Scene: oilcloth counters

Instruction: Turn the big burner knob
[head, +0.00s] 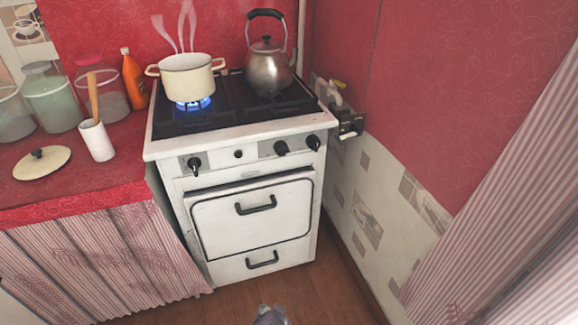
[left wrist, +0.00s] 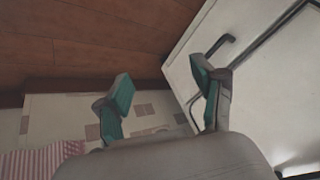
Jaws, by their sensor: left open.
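The white stove (head: 228,135) has a front panel with a black knob at the left (head: 194,164), a small round black knob (head: 238,153), and two black knobs at the right, an inner one (head: 281,148) and an outer one (head: 313,142). I cannot tell which one is the big burner knob. My left gripper (left wrist: 161,82) shows in the left wrist view, open and empty, its teal pads apart. The white oven front (left wrist: 265,85) with a dark handle (left wrist: 213,45) lies behind its right finger. No knob shows in that view. My right gripper is not identifiable.
A cream pot (head: 187,80) steams over a blue flame (head: 194,103); a kettle (head: 268,68) stands at back right. The red counter (head: 95,180) adjoins the stove's left, a tiled wall (head: 365,195) its right.

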